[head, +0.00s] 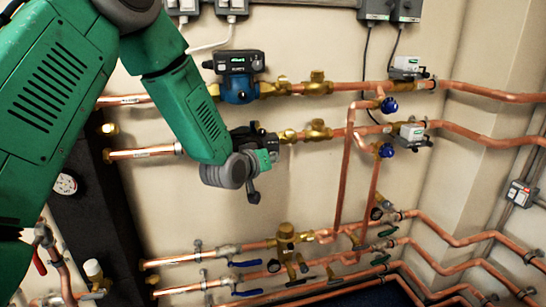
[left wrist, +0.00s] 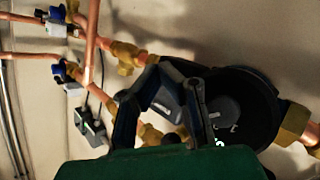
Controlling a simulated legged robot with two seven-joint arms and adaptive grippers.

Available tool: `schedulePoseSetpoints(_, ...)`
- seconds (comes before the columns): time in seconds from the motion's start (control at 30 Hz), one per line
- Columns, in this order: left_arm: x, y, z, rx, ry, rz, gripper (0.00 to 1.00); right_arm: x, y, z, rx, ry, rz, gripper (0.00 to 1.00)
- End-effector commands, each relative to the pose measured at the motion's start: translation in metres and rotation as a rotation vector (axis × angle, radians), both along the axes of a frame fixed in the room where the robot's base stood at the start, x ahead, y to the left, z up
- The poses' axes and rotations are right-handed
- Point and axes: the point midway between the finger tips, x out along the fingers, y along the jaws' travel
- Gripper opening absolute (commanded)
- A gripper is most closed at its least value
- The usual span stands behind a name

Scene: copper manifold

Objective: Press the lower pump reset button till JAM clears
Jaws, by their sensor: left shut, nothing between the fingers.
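The lower pump (head: 268,138) is on the second pipe down, mostly hidden behind my left gripper in the head view. In the left wrist view its dark round body (left wrist: 255,115) fills the right side, with a small green-lit display partly showing at its lower edge. My left gripper (head: 256,138) is at the pump's front, shut and empty. The reset button and any JAM text cannot be made out. My right gripper is out of view.
Copper pipes with brass fittings run right, with blue-handled valves (head: 388,105) and grey actuators (head: 410,133). More pipes and valves (head: 285,240) lie below. Bare wall lies between.

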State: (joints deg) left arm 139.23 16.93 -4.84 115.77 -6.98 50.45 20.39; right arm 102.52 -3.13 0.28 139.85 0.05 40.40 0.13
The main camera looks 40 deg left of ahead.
Motion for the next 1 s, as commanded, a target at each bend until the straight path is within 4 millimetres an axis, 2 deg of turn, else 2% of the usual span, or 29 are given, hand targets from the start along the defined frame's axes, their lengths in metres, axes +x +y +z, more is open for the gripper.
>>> schedulePoseSetpoints(0.27,-0.001,-0.002,0.001,0.001,0.000,0.002,0.00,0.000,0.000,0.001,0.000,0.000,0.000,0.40)
schedulePoseSetpoints(0.6,-0.006,-0.017,0.004,0.000,0.000,0.001,0.00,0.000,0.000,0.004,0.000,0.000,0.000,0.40)
schedulePoseSetpoints(1.0,-0.009,-0.022,0.004,0.000,0.001,0.000,0.00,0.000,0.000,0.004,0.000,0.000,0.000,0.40)
